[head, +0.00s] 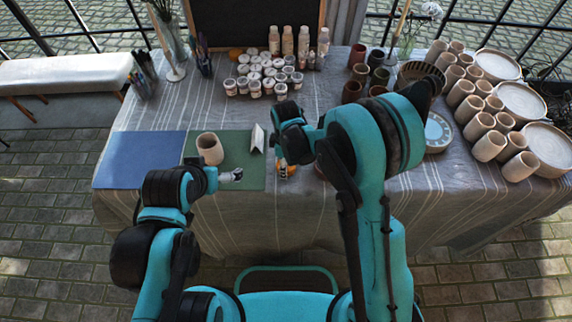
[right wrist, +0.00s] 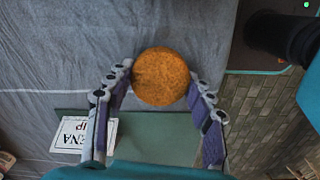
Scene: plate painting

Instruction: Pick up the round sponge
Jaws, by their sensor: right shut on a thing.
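The round sponge (right wrist: 161,76) is a rough orange-brown disc in the right wrist view. It sits between the fingertips of my right gripper (right wrist: 160,82), which is shut on it from both sides. In the head view my right gripper (head: 285,167) is by the right edge of the green mat, mostly hidden by my own arm; only a little orange shows there. I cannot tell whether the sponge touches the table. My left gripper (head: 233,175) is over the green mat's lower part, in front of a clay cup; its finger gap is too small to judge.
The clay cup (head: 210,148) stands on the green mat (head: 250,178) beside a blue mat (head: 140,160). A folded white card (head: 257,139) stands close to my right gripper. Paint jars (head: 268,70) fill the back. Cups and plates (head: 550,150) crowd the right side.

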